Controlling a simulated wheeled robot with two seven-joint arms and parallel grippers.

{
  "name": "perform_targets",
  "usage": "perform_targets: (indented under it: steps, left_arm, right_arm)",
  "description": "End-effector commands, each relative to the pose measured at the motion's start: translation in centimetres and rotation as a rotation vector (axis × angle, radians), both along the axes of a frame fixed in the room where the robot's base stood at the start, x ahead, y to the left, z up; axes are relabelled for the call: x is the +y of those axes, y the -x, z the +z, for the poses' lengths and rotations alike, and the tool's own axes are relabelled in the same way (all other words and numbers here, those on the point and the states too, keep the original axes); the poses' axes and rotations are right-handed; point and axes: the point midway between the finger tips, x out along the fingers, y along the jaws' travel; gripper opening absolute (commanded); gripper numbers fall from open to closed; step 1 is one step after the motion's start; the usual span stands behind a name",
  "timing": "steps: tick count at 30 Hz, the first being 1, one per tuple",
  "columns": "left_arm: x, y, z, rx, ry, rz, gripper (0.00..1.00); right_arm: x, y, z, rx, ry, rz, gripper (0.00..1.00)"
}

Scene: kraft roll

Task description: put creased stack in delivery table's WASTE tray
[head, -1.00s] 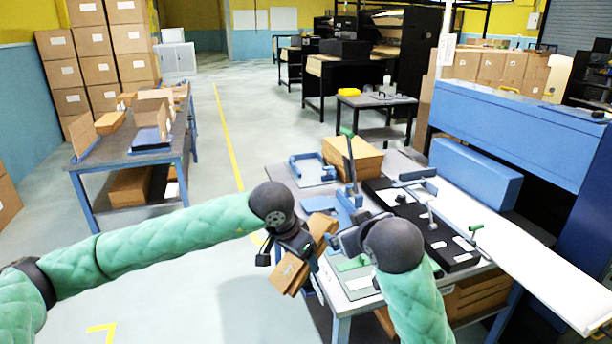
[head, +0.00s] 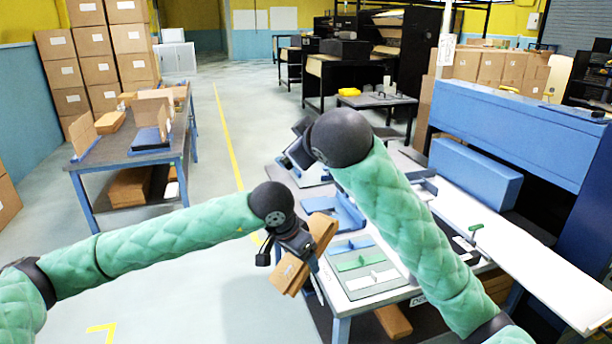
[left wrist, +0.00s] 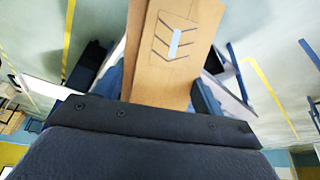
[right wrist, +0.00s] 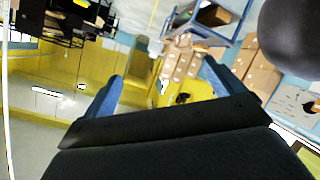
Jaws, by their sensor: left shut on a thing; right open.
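My left gripper (head: 300,252) is shut on a brown kraft stack (head: 322,232), held tilted in the air beside the near left edge of the delivery table (head: 342,308). The stack also fills the upper middle of the left wrist view (left wrist: 175,50), with a printed chevron mark on its face. My right gripper (head: 296,148) is open and empty, raised over the far left part of the table. Its two blue fingers stand apart in the right wrist view (right wrist: 160,92). I cannot make out which tray is marked WASTE; my right arm covers much of the table.
A blue fixture (head: 345,212) and a board with coloured bars (head: 362,266) lie on the delivery table. A long white board (head: 540,270) runs along its right side. Another table (head: 130,150) with brown stacks stands at the left. The floor between the tables is clear.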

Motion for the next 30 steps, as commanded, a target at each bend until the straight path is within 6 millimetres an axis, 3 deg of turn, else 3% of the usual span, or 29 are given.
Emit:
perform_targets:
  steps: [6,17,24,30]
  left_arm:
    - [0.0,0.0,0.0,-0.001,0.001,0.000,0.14]
    - [0.0,0.0,0.0,-0.001,0.001,0.000,0.14]
    - [0.0,0.0,0.0,-0.001,0.001,0.000,0.14]
    - [0.0,0.0,0.0,-0.001,0.001,0.000,0.14]
  right_arm:
    - [2.3,-0.4,2.8,-0.017,0.093,0.049,0.94]
    - [5.2,-1.4,5.5,-0.004,0.289,0.118,0.94]
    - [6.2,-2.5,6.1,0.046,0.452,0.158,0.94]
    - [6.2,-3.9,5.4,0.135,0.617,0.199,0.94]
